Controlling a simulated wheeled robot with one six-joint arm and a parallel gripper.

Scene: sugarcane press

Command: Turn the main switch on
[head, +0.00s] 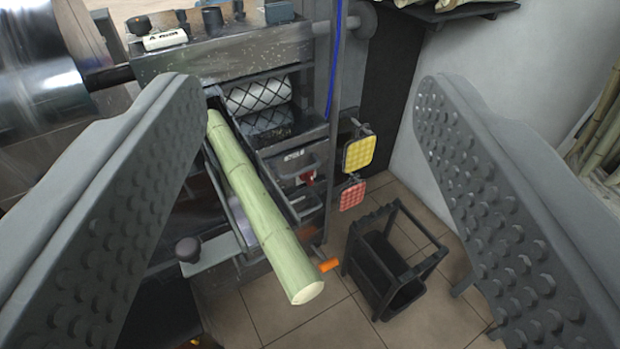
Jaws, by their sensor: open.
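My gripper (308,92) is open and empty, with its two studded fingers wide apart at the left and right of the view. The sugarcane press (230,52) stands beyond and between them. A dark control panel (293,158) with a small red part (307,177) sits on its front below the rollers. The red part may be the main switch, but it is too small to tell its position. A yellow square pad (359,153) and a red square pad (352,196) stick out at the press's right side. My fingers touch none of these.
A thick green cane (262,208) slants out of the press's feed trough toward me. A black stand (392,262) is on the tiled floor to its right. An orange piece (329,265) shows near the cane's end. More canes (603,135) lean at the far right.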

